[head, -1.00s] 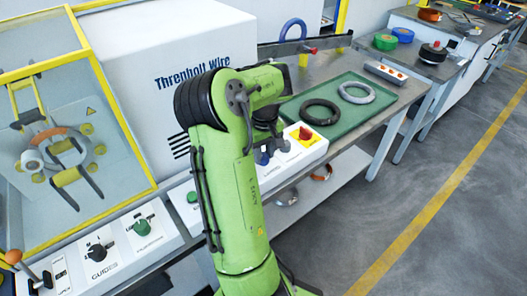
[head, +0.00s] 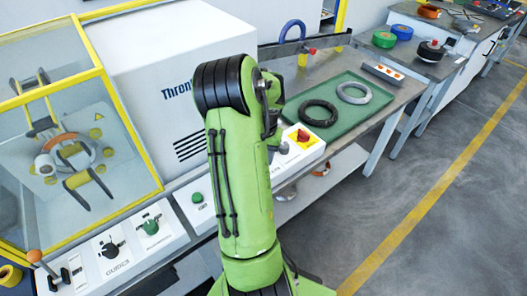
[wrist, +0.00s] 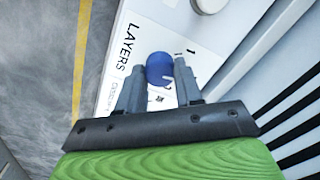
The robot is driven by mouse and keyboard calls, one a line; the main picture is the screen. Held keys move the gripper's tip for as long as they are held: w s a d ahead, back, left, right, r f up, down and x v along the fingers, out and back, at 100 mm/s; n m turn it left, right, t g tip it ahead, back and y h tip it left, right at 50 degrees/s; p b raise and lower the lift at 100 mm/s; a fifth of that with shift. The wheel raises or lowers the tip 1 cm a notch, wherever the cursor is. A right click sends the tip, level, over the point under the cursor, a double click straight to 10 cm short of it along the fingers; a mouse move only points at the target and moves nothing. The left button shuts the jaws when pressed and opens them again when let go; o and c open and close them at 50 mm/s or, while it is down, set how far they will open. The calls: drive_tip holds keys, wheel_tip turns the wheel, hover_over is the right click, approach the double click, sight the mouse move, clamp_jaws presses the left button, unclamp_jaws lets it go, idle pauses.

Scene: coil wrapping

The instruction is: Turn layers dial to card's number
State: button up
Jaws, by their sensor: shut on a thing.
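The blue layers dial (wrist: 160,68) shows in the wrist view on a white panel (wrist: 118,72) with the printed word LAYERS and small numbers around the dial. My gripper (wrist: 158,78) is shut on the dial, one finger on each side of it. The fingers hide part of the dial's scale, and I cannot tell which number the dial points to. In the head view my green arm hides both the gripper and the dial. I cannot make out a card with a number in either current view.
A red knob on a yellow plate (head: 303,137) sits just right of my arm. A green tray (head: 350,119) behind it holds a black ring (head: 318,113) and a grey ring (head: 354,93). Left along the panel are a guide dial (head: 109,249) and green knobs. A caged machine stands far left.

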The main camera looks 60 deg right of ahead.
drive_tip(key=m+p, duration=0.1)
drive_tip(key=m, duration=0.2)
drive_tip(key=shift+m, duration=0.3)
drive_tip(key=m, duration=0.3)
drive_tip(key=shift+m, duration=0.3)
drive_tip(key=m+p, duration=0.1)
drive_tip(key=m, duration=0.5)
drive_tip(key=shift+m, duration=0.4)
drive_tip(key=o, duration=1)
drive_tip(key=shift+o, duration=0.2)
wheel_tip(320, 180, up, 16)
drive_tip(key=p, duration=0.4)
drive_tip(key=shift+a+f, duration=0.15)
drive_tip(key=shift+a, duration=0.05)
